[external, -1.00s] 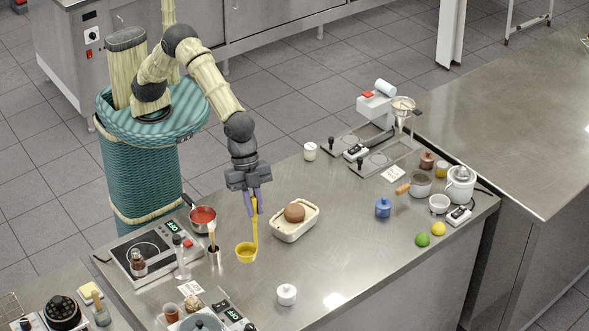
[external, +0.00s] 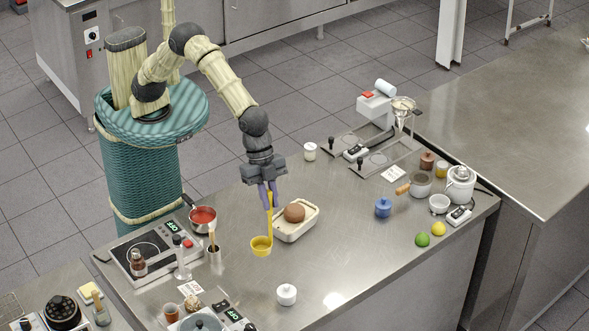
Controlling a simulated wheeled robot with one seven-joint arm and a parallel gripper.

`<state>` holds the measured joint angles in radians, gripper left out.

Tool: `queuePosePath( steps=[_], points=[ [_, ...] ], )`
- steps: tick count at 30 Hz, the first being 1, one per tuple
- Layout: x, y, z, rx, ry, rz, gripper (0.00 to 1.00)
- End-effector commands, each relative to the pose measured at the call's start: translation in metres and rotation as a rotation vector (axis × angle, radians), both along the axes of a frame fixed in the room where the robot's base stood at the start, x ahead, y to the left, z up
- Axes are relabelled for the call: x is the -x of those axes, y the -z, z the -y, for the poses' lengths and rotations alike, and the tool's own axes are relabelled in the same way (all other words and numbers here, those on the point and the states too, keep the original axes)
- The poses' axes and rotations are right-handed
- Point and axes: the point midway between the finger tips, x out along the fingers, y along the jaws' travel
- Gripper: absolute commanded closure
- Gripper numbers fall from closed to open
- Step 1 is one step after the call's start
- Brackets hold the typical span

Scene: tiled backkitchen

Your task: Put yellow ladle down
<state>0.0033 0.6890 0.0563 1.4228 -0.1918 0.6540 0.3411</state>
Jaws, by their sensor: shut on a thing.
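The yellow ladle (external: 262,244) hangs upright below my gripper (external: 270,200), bowl down. My gripper is shut on the top of its handle, with purple fingers pointing down. The bowl is over the steel counter (external: 335,262), just left of a cream dish holding a brown round item. I cannot tell whether the bowl touches the counter.
The cream dish (external: 308,222) with the brown item (external: 294,212) is close to the ladle's right. A red-filled saucepan (external: 203,220), a metal holder (external: 215,252) and a hob (external: 143,252) stand left. The counter's front middle is clear.

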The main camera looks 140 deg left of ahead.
Motion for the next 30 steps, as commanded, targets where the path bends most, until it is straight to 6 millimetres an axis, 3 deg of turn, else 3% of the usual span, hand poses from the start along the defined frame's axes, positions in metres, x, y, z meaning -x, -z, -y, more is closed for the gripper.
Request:
queuePosePath(
  steps=[1, 11, 21, 27, 30],
  points=[
    [0.000, 0.000, -0.023, -0.001, -0.033, 0.000, 1.00],
    [0.017, -0.001, -0.166, 0.000, -0.229, -0.001, 1.00],
    [0.068, -0.002, -0.307, 0.000, -0.434, 0.000, 1.00],
    [0.105, -0.003, -0.371, 0.000, -0.534, 0.000, 1.00],
    [0.116, -0.003, -0.387, 0.000, -0.560, 0.000, 1.00]
  ],
)
